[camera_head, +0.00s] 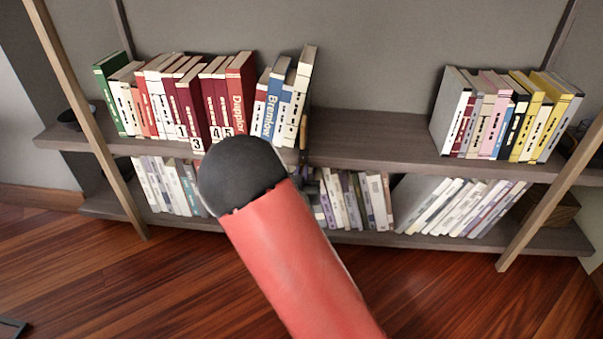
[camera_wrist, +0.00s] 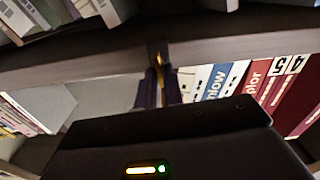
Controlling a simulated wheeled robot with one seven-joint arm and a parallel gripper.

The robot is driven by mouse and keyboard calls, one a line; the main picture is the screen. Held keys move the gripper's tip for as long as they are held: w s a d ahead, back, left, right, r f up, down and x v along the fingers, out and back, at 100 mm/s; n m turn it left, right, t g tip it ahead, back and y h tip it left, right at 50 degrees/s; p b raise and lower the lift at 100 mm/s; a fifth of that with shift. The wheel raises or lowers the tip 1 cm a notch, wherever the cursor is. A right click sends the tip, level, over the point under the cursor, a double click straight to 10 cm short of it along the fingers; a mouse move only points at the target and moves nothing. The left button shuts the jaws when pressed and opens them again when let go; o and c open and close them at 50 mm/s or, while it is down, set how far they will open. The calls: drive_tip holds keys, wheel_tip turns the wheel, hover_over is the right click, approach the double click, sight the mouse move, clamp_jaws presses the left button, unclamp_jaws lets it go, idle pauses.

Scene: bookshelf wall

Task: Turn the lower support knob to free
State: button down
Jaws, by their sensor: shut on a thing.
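My gripper (camera_wrist: 160,90) shows in the wrist view as two dark fingers at the front edge of a shelf. They are shut on a small narrow brass-coloured piece, the support knob (camera_wrist: 158,53), in front of the shelf edge. In the head view a thin brass-coloured upright piece (camera_head: 303,132) stands at the front edge of the upper shelf, just right of the blue and white books. My arm hides most of my gripper there. The knob's turn position is too small to tell.
The upper shelf (camera_head: 370,140) holds red and white books (camera_head: 190,95) left and coloured books (camera_head: 510,115) right, with bare room between. Pale books (camera_head: 465,205) fill parts of the lower shelf. Slanted wooden posts (camera_head: 95,130) flank the shelves. The wood floor in front is open.

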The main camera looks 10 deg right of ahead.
drive_tip(key=shift+a+f+n+p, duration=0.15)
drive_tip(key=shift+n+p, duration=0.9)
drive_tip(key=shift+n, duration=3.2)
drive_tip(key=shift+a+f+n+p, duration=0.1)
drive_tip(key=shift+n+p, duration=0.95)
drive_tip(key=shift+n, duration=3.2)
drive_tip(key=c, duration=1.5)
unclamp_jaws()
drive_tip(key=v, duration=0.7)
drive_tip(key=shift+s+a, duration=0.1)
drive_tip(key=shift+s, duration=0.25)
